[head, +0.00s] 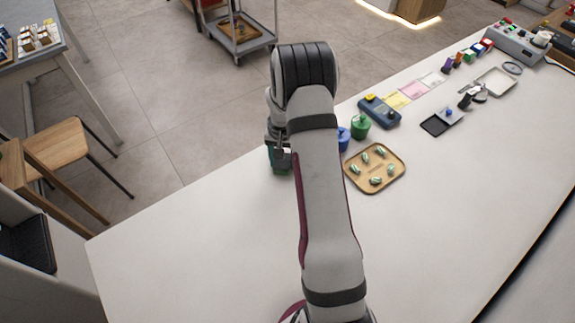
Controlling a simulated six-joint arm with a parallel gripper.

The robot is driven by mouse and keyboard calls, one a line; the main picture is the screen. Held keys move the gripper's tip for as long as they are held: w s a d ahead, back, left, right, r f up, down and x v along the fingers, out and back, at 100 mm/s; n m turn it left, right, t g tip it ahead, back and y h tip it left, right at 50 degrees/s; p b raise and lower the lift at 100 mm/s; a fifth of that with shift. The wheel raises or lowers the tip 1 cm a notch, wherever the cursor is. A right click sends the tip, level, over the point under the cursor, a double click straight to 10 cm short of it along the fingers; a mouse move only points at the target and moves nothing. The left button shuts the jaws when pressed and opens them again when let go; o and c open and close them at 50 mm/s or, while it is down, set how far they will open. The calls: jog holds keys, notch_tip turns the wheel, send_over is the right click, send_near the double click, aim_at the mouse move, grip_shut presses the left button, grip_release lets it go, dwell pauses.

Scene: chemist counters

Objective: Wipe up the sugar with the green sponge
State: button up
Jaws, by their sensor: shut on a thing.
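My gripper (280,159) is just left of my arm, low over the white counter (200,230) near its far edge. It is shut on the green sponge (281,170), which shows only as a small dark green patch under the fingers. My arm and gripper hide most of the sponge. I cannot tell whether the sponge touches the counter. No sugar can be made out; my arm covers part of the counter.
Right of my arm stand a blue container (343,139), a green container (360,126) and a tan tray (375,187) holding several green-and-white pieces. A blue device (379,111) lies behind them. More items line the far right. The counter's left front is clear.

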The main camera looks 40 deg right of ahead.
jog(key=shift+s+d, duration=0.1)
jog(key=shift+d, duration=0.4)
jog(key=shift+s, duration=4.1)
notch_tip(320, 180, up, 8)
jog(key=shift+r, duration=0.1)
